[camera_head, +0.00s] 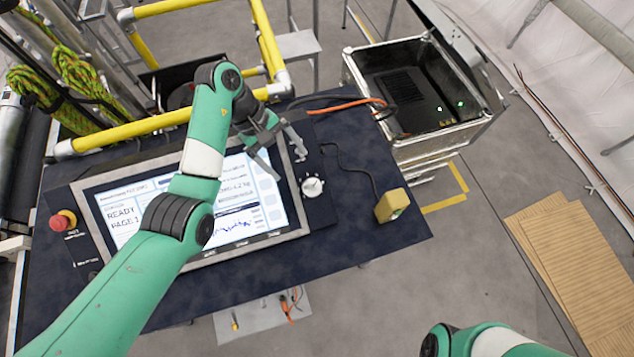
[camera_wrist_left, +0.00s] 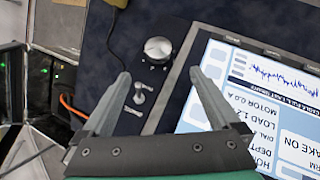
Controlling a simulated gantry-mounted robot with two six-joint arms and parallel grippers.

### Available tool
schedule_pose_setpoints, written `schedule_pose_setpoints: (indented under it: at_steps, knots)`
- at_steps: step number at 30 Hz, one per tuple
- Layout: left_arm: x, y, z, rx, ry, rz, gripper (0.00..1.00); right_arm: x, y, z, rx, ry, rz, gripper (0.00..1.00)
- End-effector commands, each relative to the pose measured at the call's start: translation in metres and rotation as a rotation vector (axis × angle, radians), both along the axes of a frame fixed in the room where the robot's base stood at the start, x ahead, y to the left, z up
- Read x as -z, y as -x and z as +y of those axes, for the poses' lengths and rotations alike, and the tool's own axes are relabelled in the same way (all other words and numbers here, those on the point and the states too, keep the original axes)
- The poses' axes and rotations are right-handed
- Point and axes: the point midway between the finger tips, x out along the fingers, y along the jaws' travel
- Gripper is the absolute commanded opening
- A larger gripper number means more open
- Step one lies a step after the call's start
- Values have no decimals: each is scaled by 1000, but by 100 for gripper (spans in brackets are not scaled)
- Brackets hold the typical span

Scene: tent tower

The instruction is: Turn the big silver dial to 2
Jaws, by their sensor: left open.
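The big silver dial (camera_head: 312,187) sits on the dark console panel just right of the screen. It also shows in the left wrist view (camera_wrist_left: 157,49), beyond my fingertips and between their lines. The numbers around it are too small to read. My left gripper (camera_head: 279,165) is open and empty above the panel, apart from the dial, toward its upper left in the head view. In the left wrist view its two fingers (camera_wrist_left: 163,78) are spread wide. Of my right arm only a green part shows at the bottom right of the head view; its gripper is out of view.
A screen (camera_head: 250,200) fills the panel beside the dial. Small silver switches (camera_wrist_left: 137,97) sit near the dial. A red button (camera_head: 63,220) is at the left. A yellow box (camera_head: 391,205) with a cable lies at the right edge. Yellow rails (camera_head: 130,131) stand behind.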

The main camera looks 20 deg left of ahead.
Motion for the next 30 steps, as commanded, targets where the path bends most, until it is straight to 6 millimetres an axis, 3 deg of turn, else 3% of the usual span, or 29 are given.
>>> schedule_pose_setpoints:
  at_steps: [5,11,21,30]
  knots:
    - [18,-1,-7,2,0,-2,96,19,0,0,1,0,0,84]
    - [61,-1,-26,3,1,-1,96,59,0,0,1,0,1,84]
    - [100,-3,-50,2,1,0,96,54,0,0,1,0,0,84]
    - [103,-4,-51,1,1,-2,96,54,0,0,1,0,0,84]
